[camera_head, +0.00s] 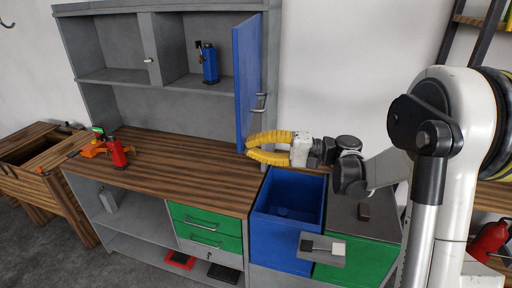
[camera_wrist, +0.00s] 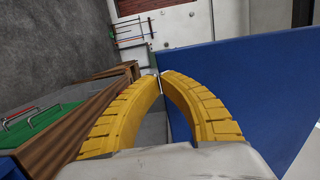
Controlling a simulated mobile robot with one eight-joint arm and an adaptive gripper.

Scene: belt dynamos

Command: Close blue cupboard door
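The blue cupboard door (camera_head: 247,80) stands swung open at the right of the grey wall cupboard (camera_head: 110,45). In the wrist view the fingertips (camera_wrist: 160,74) meet or nearly meet, with nothing visible held. The blue door (camera_wrist: 250,95) fills the right side there, behind the right finger. I cannot tell whether the fingers touch the door.
A blue bottle-like object (camera_head: 209,65) stands on the cupboard's right shelf. A red object (camera_head: 118,152) stands on the wooden worktop (camera_head: 180,165). Below my gripper are an open blue drawer (camera_head: 278,235) and a grey-topped cabinet (camera_head: 350,215). The worktop's middle is clear.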

